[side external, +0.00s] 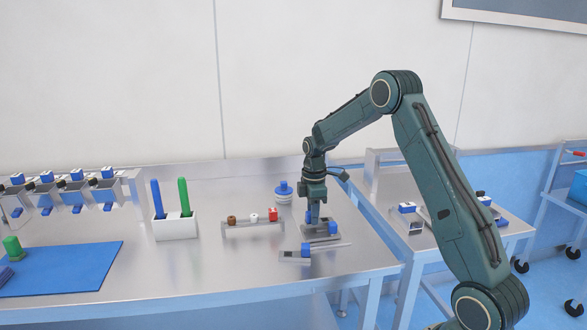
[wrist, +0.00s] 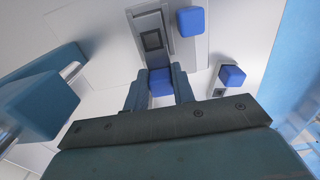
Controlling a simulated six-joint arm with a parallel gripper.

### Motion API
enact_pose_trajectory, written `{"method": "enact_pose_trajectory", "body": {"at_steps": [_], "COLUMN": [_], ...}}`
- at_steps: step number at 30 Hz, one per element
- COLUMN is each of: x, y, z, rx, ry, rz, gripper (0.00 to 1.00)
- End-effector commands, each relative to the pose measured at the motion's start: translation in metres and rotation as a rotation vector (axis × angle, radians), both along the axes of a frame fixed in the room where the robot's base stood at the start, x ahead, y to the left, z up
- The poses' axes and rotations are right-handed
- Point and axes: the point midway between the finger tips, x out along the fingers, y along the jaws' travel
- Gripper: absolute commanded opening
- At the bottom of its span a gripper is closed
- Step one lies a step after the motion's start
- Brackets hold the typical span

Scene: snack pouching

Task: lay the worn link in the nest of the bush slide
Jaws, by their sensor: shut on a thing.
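My gripper (side external: 312,216) points straight down at the right part of the steel table and is shut on a small blue block (wrist: 160,82), which shows between the fingers in the wrist view. A grey slide fixture (side external: 320,238) with a blue block (side external: 333,229) lies just under the gripper. In the wrist view, a grey bar (wrist: 148,22) with a dark square recess (wrist: 152,40) runs up to the held block. A second slide fixture (side external: 296,254) with a blue block lies in front. I cannot tell which part is the worn link; the held block's underside is hidden.
A low rack (side external: 252,225) with brown, white and red pieces stands left of the gripper. A white holder (side external: 175,228) carries upright blue and green sticks. A blue mat (side external: 70,268) lies at left. A blue-topped white piece (side external: 284,192) stands behind. The table's front middle is clear.

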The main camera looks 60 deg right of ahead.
Motion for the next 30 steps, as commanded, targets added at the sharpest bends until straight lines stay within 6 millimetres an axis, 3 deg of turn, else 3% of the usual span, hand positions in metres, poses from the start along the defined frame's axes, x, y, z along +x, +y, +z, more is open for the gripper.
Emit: {"method": "enact_pose_trajectory", "body": {"at_steps": [20,21,24,25,30], "x": [0.000,0.000,0.000,0.000,0.000], "y": [0.000,0.000,0.000,0.000,0.000], "z": [-0.012,-0.012,-0.012,-0.012,-0.012], "rx": [0.000,-0.001,-0.001,-0.001,-0.001], "ry": [0.000,-0.001,-0.001,-0.001,-0.001], "rz": [0.000,0.000,0.000,0.000,0.000], "gripper": [0.00,0.27,0.47,0.51,0.51]}}
